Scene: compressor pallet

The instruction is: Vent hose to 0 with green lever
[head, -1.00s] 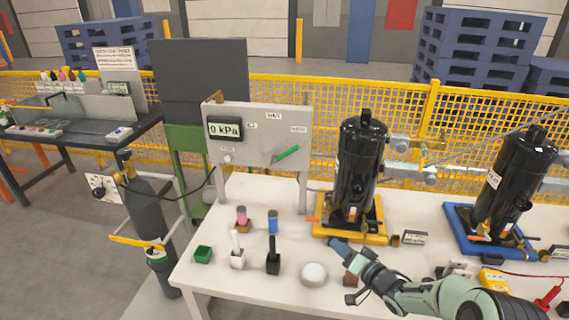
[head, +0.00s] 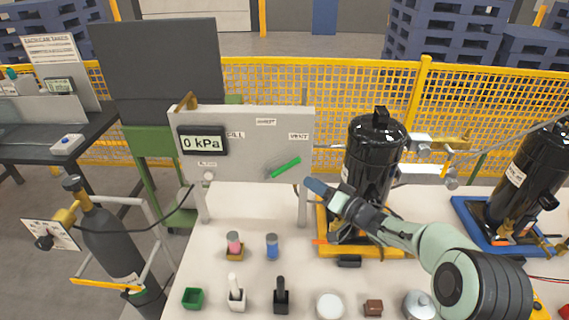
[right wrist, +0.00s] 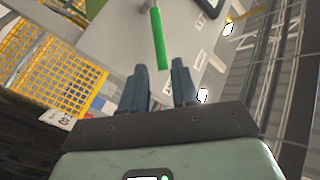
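The green lever (head: 286,168) is on the front of the grey panel (head: 245,175), slanting up to the right, below the VENT label (head: 299,136). A black hose (head: 163,227) runs between the gas cylinder (head: 110,242) and the panel's left side. My right gripper (head: 310,184) is just right of the lever and a little below it. In the right wrist view the green lever (right wrist: 158,40) lies ahead of the open, empty right gripper (right wrist: 160,66), in line with the gap between its fingers. My left gripper is not in view.
A black compressor (head: 374,150) on a yellow base stands close behind my right forearm. Small blocks and posts, such as the green box (head: 192,298) and blue cylinder (head: 272,246), stand on the white table in front of the panel. Yellow mesh fencing (head: 330,85) runs behind.

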